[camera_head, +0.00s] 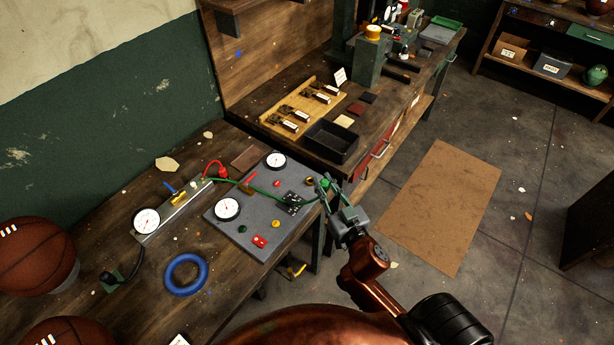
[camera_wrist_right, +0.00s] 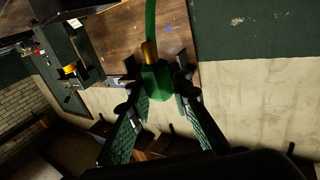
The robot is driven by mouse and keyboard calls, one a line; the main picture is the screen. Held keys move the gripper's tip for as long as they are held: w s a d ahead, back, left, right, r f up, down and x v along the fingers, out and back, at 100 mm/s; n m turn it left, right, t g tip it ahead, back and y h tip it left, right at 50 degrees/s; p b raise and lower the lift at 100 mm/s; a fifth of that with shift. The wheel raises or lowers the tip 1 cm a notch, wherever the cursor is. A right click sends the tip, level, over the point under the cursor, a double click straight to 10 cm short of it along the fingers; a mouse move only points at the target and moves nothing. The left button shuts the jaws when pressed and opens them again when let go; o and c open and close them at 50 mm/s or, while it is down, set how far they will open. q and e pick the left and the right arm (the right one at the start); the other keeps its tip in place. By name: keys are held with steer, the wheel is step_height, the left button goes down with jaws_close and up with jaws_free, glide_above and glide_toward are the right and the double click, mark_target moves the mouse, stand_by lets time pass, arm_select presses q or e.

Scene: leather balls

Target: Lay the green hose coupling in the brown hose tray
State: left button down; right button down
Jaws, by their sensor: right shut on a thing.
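My right gripper (camera_head: 326,186) is shut on the green hose coupling (camera_head: 324,183), above the right edge of the grey gauge panel. In the right wrist view the green coupling (camera_wrist_right: 155,80) is a green block with a brass neck, between the two fingers (camera_wrist_right: 158,90). A green hose (camera_head: 262,191) runs from it leftward over the panel toward the metal manifold. A flat brown piece (camera_head: 249,157) lies on the bench behind the panel; it may be the brown hose tray, but I cannot tell for sure. My left gripper is not in view.
The grey panel (camera_head: 247,228) carries two gauges and small fittings. A black open tray (camera_head: 331,143) and a wooden rack (camera_head: 304,108) stand on the far bench. A blue ring (camera_head: 186,274) and basketballs (camera_head: 35,254) lie on the left bench. A brown mat (camera_head: 440,205) covers the floor.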

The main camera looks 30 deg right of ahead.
steer(key=shift+d+r, duration=0.2)
steer(key=shift+d, duration=0.1)
steer(key=w+d+f+b, duration=0.1)
steer(key=w+f, duration=0.2)
steer(key=w, duration=0.1)
steer(key=w+d+f+b, duration=0.1)
steer(key=w+f, duration=0.1)
steer(key=w, duration=0.2)
steer(key=w+d+f, duration=0.1)
steer(key=w+f, duration=0.2)
steer(key=w, duration=0.1)
steer(key=shift+w+f+b, duration=0.15)
steer(key=shift+f+b, duration=0.15)
steer(key=shift+b, duration=0.1)
steer(key=shift+w+f, duration=0.4)
steer(key=f, duration=0.1)
steer(key=f+b, duration=0.1)
steer(key=f, duration=0.1)
steer(key=shift+w+d+f+b, duration=0.1)
steer(key=shift+w+f+b, duration=0.1)
steer(key=shift+w+b, duration=0.15)
